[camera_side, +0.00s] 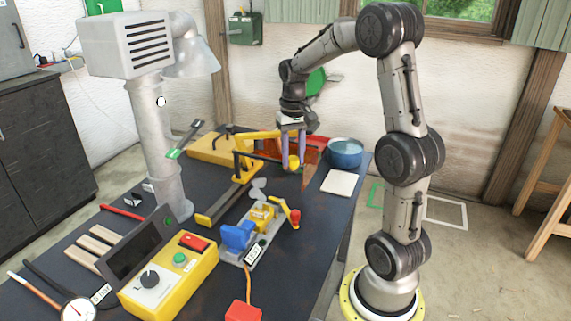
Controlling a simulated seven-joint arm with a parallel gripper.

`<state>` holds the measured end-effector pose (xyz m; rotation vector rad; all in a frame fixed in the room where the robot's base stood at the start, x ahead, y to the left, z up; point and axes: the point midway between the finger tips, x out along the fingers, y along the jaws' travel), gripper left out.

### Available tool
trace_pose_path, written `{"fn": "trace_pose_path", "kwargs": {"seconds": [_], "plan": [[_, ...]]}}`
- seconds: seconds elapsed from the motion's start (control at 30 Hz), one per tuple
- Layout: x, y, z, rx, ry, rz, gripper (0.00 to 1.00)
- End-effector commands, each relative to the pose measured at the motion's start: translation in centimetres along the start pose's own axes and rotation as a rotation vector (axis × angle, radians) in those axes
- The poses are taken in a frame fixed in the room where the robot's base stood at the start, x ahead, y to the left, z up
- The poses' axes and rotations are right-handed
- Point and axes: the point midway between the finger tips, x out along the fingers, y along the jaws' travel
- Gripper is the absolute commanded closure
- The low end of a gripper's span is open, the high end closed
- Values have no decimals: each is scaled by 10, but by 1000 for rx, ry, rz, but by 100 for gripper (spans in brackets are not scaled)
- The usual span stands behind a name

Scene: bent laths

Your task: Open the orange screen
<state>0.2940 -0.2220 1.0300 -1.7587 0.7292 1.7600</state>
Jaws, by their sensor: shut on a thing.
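An orange screen (309,177) shows as a narrow, upright orange-brown panel near the back right of the dark bench. Its upper part is partly hidden by my gripper. My gripper (294,161) points down, with its two purple fingers around a small yellow round knob just left of the panel. The fingers are shut on this knob (294,166). Whether the knob is joined to the screen is too small to tell.
A yellow-framed machine (257,136) stands left of my gripper, with red-orange parts behind. A blue pot (345,153) and a white pad (339,183) lie to the right. A grey column (154,140) with a lamp hood rises at left; a yellow control box (170,277) is in front.

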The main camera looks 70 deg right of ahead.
Motion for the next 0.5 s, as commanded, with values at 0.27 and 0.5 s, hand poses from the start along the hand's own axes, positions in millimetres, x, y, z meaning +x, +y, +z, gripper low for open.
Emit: {"fn": "trace_pose_path", "kwargs": {"seconds": [0.27,0.5], "plan": [[-2,6,-6,-2,5,1,100],[-2,5,-6,-2,5,1,52]]}}
